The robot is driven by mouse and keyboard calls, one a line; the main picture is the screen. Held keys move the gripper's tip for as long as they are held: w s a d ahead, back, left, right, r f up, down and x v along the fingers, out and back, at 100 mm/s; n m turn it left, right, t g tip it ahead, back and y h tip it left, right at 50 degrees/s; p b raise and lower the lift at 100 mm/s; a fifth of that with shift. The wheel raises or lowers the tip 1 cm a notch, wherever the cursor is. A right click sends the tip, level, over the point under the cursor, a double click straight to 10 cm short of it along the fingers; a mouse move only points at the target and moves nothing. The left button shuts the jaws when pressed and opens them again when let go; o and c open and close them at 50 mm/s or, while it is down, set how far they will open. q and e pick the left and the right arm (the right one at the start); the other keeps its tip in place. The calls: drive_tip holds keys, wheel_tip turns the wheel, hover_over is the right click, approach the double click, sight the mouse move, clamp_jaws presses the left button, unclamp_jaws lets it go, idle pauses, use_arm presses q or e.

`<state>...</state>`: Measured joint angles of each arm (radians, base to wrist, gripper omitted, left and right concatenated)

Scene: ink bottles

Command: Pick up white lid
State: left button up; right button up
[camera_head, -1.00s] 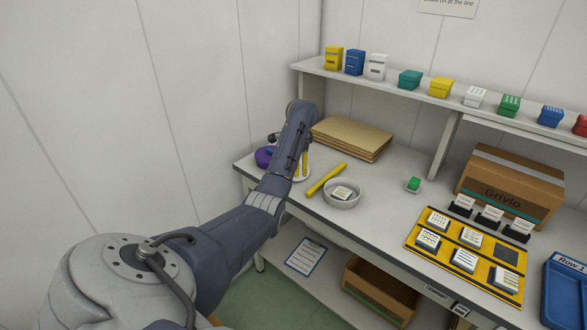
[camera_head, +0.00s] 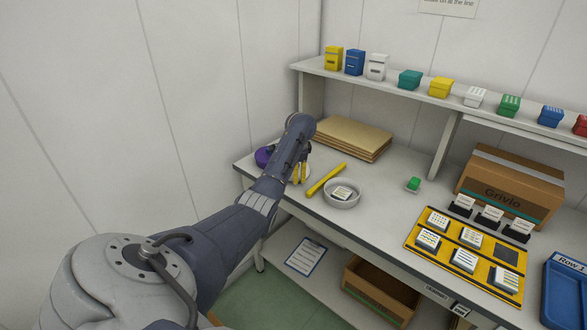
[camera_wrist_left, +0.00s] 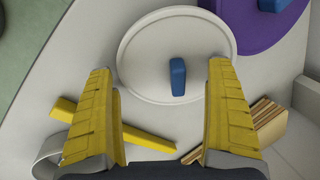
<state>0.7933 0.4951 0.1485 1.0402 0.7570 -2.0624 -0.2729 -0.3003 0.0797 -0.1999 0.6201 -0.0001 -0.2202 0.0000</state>
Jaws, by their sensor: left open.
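The white lid (camera_wrist_left: 145,50) is a round disc with a raised rim and an upright blue knob (camera_wrist_left: 178,76). It lies on the table at the far left, and in the head view the gripper mostly covers it. My left gripper (camera_wrist_left: 160,72) is open and empty, pointing down over the lid, with a yellow finger on each side of the knob and clear gaps to both. In the head view my left gripper (camera_head: 298,172) shows at the table's left end. My right gripper is not in view.
A purple lid (camera_wrist_left: 247,38) with a blue knob lies beside the white one. A yellow bar (camera_head: 325,180), a white bowl (camera_head: 341,202) and a brown folder stack (camera_head: 352,138) are near. Bottles line the shelf (camera_head: 390,80); a yellow tray (camera_head: 420,239) lies right.

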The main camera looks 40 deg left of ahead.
use_arm(q)
drive_tip(key=c, duration=1.2)
drive_tip(key=shift+c, duration=0.9)
